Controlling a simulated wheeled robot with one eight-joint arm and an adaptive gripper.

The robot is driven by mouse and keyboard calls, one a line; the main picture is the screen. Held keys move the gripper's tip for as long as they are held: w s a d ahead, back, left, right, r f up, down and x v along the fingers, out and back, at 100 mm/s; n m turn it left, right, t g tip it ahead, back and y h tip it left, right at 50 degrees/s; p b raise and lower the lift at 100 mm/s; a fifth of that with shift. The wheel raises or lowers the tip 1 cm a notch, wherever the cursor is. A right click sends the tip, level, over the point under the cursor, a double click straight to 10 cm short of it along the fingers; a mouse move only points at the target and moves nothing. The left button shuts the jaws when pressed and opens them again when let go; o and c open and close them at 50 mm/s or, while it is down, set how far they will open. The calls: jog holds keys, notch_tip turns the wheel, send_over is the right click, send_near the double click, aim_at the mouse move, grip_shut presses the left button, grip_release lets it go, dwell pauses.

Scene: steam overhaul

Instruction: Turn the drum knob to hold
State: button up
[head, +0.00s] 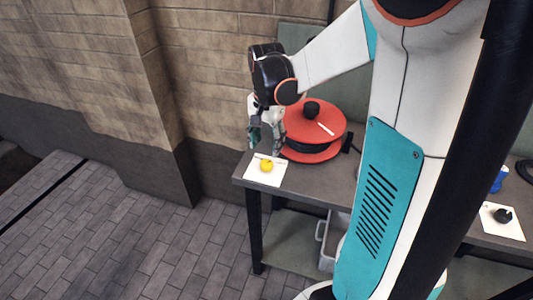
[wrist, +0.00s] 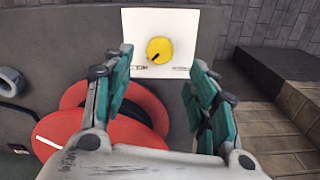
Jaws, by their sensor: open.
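The drum knob is a yellow round knob (head: 266,166) on a white square plate (head: 256,178) at the table's front left corner, beside a red drum (head: 313,122). In the wrist view the yellow knob (wrist: 160,50) has a dark pointer line slanting to the lower left. Small dark lettering shows along the plate's lower edge (wrist: 186,20), left and right of the knob; it is too small to read surely. My gripper (head: 265,147) is open and empty above the table, near the plate. In the wrist view the knob lies beyond and between the spread teal fingers (wrist: 162,80), apart from them.
The red drum, with a black knob on top, stands close beside my gripper on the grey table (head: 335,185). A second plate (head: 497,231) with a black knob lies at the right. A brick wall (head: 215,70) rises behind; open paved floor lies front left.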

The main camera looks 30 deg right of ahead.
jog(key=shift+r, duration=2.15)
jog(key=s+a+r+n+t, duration=0.25)
jog(key=a+r+n, duration=0.3)
jog(key=a, duration=0.45)
jog(key=s+a+n+t, duration=0.4)
jog(key=s+n, duration=0.3)
jog(key=s, duration=0.3)
jog(key=shift+s+a+f+t, duration=0.25)
jog(key=shift+f+t, duration=0.1)
jog(key=shift+f, duration=0.1)
